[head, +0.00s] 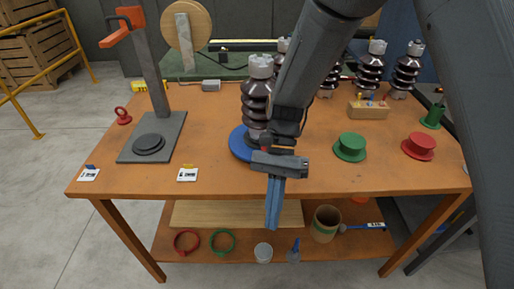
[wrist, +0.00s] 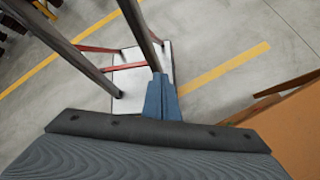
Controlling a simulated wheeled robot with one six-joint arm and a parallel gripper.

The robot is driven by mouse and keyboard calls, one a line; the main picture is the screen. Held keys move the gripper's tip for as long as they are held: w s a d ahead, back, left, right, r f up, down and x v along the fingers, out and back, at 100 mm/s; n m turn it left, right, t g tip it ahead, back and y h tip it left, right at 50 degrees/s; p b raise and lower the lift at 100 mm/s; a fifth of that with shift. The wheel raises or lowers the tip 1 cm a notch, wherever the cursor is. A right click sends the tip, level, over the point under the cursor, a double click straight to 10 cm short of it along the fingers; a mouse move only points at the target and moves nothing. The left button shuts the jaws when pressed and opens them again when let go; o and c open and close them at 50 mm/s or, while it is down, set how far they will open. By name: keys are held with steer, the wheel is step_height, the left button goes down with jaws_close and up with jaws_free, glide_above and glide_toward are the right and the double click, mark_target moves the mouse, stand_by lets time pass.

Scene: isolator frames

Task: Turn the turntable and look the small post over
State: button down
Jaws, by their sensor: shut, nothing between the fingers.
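The blue turntable (head: 238,146) lies on the orange bench top, left of my forearm, which hides its right part. A dark brown ribbed post with a grey top (head: 257,94) stands upright on it; my arm covers its right edge. My gripper (head: 273,222) points down in front of the bench's front edge, in front of and below the turntable in the picture. Its blue fingers are together and empty. In the wrist view the shut fingers (wrist: 161,97) have floor behind them, and neither turntable nor post shows.
A stand with a red lever (head: 150,75) is at left. Several brown insulators (head: 370,68) stand behind a wooden block (head: 368,109). Small cards (head: 187,174) lie near the front edge. The lower shelf (head: 175,240) holds rings and cans.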

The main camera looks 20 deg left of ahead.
steer(key=w+a+r+n+t+y, duration=0.1)
steer(key=w+a+r+n+t, duration=0.3)
steer(key=a+r+n+t, duration=0.3)
steer(key=w+a+r+n+t, duration=0.4)
steer(key=a+r+t, duration=0.1)
steer(key=a+t, duration=0.25)
steer(key=shift+t, duration=0.25)
steer(key=w+d+f+p, duration=0.1)
steer(key=w+f, duration=0.1)
steer(key=w+d+f+p, duration=0.1)
steer(key=w+f+p, duration=0.1)
steer(key=f, duration=0.1)
steer(key=w+d+f+p, duration=0.1)
steer(key=w+f, duration=0.1)
steer(key=w, duration=0.1)
steer(key=shift+w+d+f+p, duration=0.1)
steer(key=shift+d+f+p, duration=0.1)
steer(key=shift+f+p, duration=0.2)
steer(key=shift+w+d+f, duration=0.2)
steer(key=shift+w+d, duration=0.2)
steer(key=shift+w, duration=0.05)
steer(key=shift+b, duration=0.45)
